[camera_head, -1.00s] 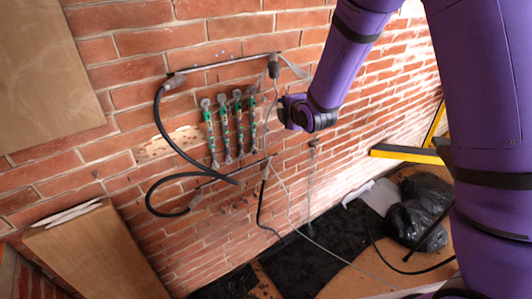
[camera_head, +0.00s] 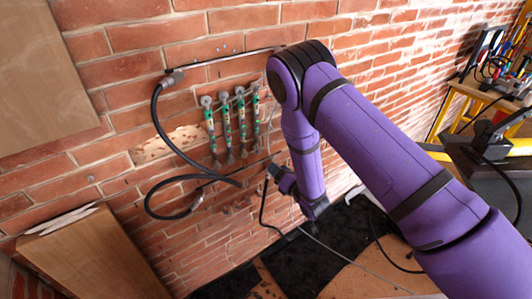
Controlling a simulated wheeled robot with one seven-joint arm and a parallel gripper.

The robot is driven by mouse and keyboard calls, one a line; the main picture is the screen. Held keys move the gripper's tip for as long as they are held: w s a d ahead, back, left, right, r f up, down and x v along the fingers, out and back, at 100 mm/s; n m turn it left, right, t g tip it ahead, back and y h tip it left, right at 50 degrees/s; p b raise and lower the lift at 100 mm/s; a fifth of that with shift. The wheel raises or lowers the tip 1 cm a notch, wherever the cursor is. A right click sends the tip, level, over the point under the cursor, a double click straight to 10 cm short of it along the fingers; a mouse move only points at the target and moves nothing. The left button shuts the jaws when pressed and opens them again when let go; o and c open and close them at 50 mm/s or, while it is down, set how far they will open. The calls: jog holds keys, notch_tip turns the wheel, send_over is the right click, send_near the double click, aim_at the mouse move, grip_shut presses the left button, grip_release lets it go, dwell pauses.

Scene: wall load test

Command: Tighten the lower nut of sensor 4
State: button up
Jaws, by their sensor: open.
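Several slim green sensors (camera_head: 226,124) hang upright in a row on the brick wall. Each has a pale round fitting at its top and a nut-like fitting at its lower end. No number can be read, so I cannot confirm which is sensor 4; the rightmost sensor (camera_head: 256,108) has its lower end (camera_head: 257,146) near my arm. My gripper (camera_head: 277,173) is small and dark at the end of my purple wrist, below and right of that lower end and apart from it. Its fingers are hard to make out; nothing shows held in it.
A metal rail (camera_head: 225,58) runs above the sensors. A thick black cable (camera_head: 162,125) loops to their left. A thin black cable (camera_head: 263,212) hangs below my gripper. Wooden boards stand left (camera_head: 95,255). A yellow-framed bench (camera_head: 480,95) with tools stands at right.

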aim_at(259, 152)
jog(key=x, duration=1)
jog(key=shift+w+a, duration=0.2)
jog(key=shift+w, duration=0.1)
jog(key=shift+f, duration=0.1)
jog(key=c, duration=0.9)
